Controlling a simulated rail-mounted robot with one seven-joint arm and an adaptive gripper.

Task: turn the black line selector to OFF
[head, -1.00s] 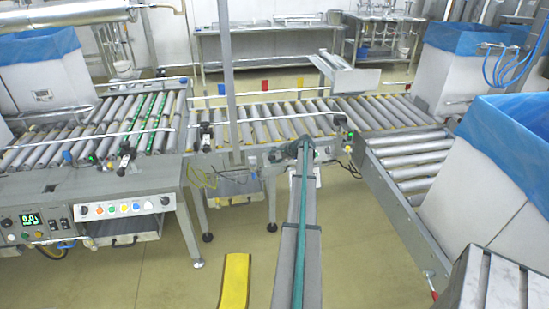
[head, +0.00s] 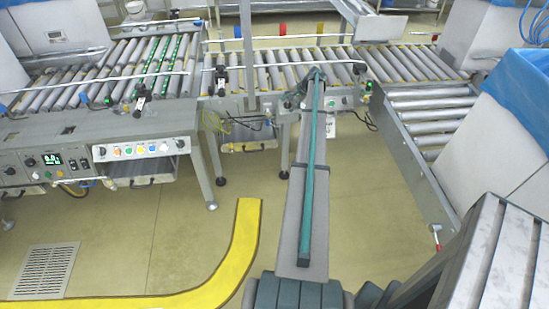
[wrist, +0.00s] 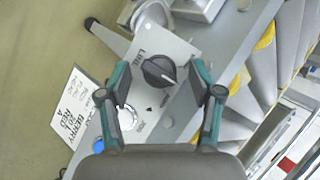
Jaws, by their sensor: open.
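In the wrist view, the black line selector (wrist: 158,70) is a round knob with a pale pointer mark, on a light grey panel (wrist: 178,48) printed "LINE". The mark points to the picture's lower right. Position lettering is too small to read, so I cannot tell which setting it is on. My gripper (wrist: 161,84) is open and empty, with its teal-and-grey fingers either side of the knob in the picture. I see no contact; the depth gap is unclear. In the head view, my arm reaches to the middle conveyor's front edge and hides the selector.
A white button (wrist: 127,118) and a blue button (wrist: 98,145) lie near my left finger. A tag (wrist: 75,105) reads "BERRY 20 L RED". Conveyor rollers (wrist: 262,70) are at the right.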

